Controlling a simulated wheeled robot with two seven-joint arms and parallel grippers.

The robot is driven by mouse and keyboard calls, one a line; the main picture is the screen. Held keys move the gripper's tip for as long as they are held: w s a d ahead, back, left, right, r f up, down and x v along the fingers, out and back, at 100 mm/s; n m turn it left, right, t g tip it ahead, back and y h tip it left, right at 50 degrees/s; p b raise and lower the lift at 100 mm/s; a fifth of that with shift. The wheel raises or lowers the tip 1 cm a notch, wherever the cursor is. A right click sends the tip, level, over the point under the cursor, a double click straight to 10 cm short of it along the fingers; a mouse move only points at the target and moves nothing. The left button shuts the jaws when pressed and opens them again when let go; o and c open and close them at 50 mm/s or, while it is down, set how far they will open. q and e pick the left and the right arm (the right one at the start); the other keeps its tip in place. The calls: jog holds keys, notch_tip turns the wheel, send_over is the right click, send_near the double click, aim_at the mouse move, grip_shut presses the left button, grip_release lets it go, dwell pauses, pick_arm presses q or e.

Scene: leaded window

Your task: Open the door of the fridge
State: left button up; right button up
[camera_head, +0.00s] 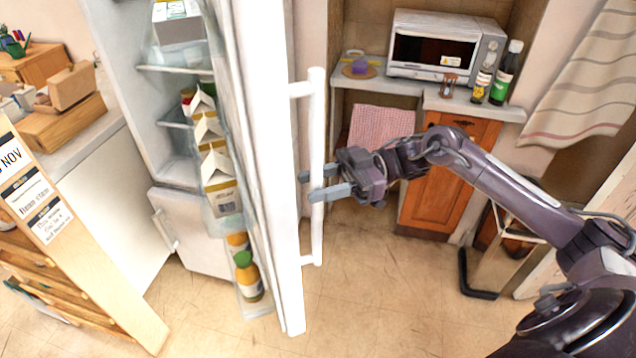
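The white fridge (195,232) stands at the left centre with its door (272,150) swung open toward me. The door's inner shelves hold cartons (217,170) and bottles (247,275). The long white vertical handle (317,230) is on the door's outer side, facing right. My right gripper (322,186) reaches in from the right, with its two fingers spread apart at the middle of the handle. The handle passes by the fingers; whether they touch it I cannot tell. My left gripper is not in the picture.
A microwave (433,45) and several bottles (505,75) sit on a counter behind, above a wooden cabinet (450,180). A wooden shelf unit (100,270) stands at the left front. A dark-legged stool or chair (480,270) is at right. Floor (390,290) right of the door is clear.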

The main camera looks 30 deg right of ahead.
jog(key=d+b, duration=0.3)
jog(key=d, duration=0.4)
jog(key=shift+s+d, duration=0.3)
jog(key=shift+s, duration=0.1)
